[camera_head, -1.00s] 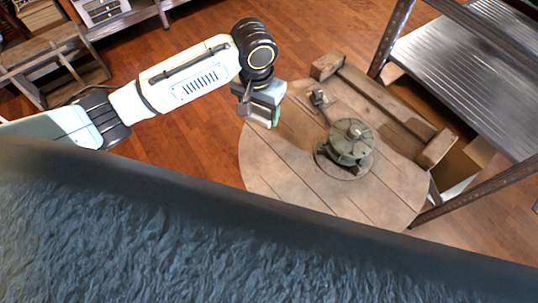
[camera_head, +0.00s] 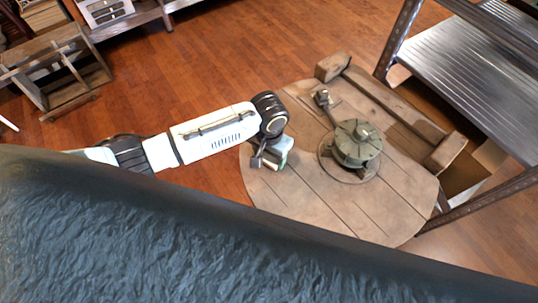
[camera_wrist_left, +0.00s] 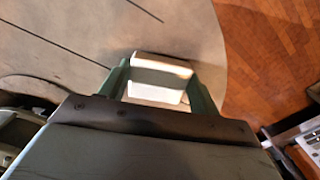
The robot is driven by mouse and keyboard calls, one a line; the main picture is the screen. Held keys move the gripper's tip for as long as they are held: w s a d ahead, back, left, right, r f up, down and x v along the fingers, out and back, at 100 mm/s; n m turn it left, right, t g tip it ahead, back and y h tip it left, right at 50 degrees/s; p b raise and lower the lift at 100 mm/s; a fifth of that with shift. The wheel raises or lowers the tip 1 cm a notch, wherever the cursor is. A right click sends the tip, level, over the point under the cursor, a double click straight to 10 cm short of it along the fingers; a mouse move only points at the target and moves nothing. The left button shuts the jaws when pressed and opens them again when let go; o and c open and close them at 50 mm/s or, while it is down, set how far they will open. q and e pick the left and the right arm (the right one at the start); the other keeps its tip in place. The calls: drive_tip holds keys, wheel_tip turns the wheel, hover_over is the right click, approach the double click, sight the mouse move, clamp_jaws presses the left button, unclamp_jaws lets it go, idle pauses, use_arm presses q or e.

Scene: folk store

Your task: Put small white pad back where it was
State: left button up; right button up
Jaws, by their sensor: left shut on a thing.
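The small white pad (camera_wrist_left: 160,78) is a white block between the two fingers of my left gripper in the left wrist view. My left gripper (camera_head: 283,154) is shut on it, over the left edge of the round wooden table (camera_head: 320,200) in the head view. The pad is mostly hidden by the gripper in the head view. I cannot tell whether the pad touches the tabletop. My right gripper is not in view.
A green-grey round device (camera_head: 357,143) stands on the table, right of my left gripper. A wooden beam frame (camera_head: 390,108) lies along the table's far right side. A metal shelf (camera_head: 470,60) stands at the right. The table's front left part is clear.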

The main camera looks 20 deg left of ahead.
sight(269, 157)
use_arm(q)
drive_tip(key=shift+f, duration=0.15)
drive_tip(key=o, duration=0.9)
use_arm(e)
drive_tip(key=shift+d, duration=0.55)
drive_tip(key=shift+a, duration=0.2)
use_arm(q)
drive_tip(key=shift+r, duration=0.3)
wheel_tip(269, 157, up, 12)
drive_tip(key=p, duration=0.3)
drive_tip(key=shift+f, duration=0.15)
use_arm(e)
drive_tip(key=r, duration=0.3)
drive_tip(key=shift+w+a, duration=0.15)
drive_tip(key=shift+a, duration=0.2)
